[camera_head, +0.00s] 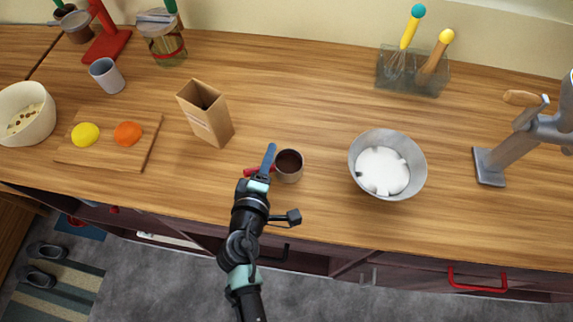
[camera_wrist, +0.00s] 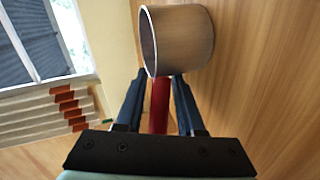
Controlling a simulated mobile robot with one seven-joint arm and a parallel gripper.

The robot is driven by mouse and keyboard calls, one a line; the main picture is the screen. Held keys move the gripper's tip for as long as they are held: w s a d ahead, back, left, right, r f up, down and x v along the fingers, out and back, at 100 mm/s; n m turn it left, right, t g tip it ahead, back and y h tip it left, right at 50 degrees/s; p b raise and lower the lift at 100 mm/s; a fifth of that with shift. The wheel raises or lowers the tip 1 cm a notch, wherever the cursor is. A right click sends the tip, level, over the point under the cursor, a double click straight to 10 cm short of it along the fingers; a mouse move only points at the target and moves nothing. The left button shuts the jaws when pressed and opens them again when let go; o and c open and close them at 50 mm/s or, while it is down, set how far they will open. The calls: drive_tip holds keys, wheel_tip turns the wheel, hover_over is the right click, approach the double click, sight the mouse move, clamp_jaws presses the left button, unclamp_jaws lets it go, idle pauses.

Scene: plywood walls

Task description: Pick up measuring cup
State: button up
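The measuring cup (camera_head: 289,165) is a small metal cup with a dark inside and a red handle (camera_head: 256,171) on its left. It rests on the wooden counter left of the metal bowl. In the wrist view the cup (camera_wrist: 185,42) is at the top, with its red handle (camera_wrist: 159,108) running down between my fingers. My gripper (camera_head: 267,160) is at the handle, close to the cup. In the wrist view my gripper (camera_wrist: 160,80) is open, one blue finger on each side of the handle, with gaps visible.
A metal bowl (camera_head: 409,172) of white contents stands to the right. A cardboard box (camera_head: 208,118) is behind left, and a cutting board (camera_head: 100,158) with a lemon and an orange is further left. A grey stand (camera_head: 490,168) is at the right. The counter behind the cup is clear.

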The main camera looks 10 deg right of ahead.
clamp_jaws()
idle(1.4)
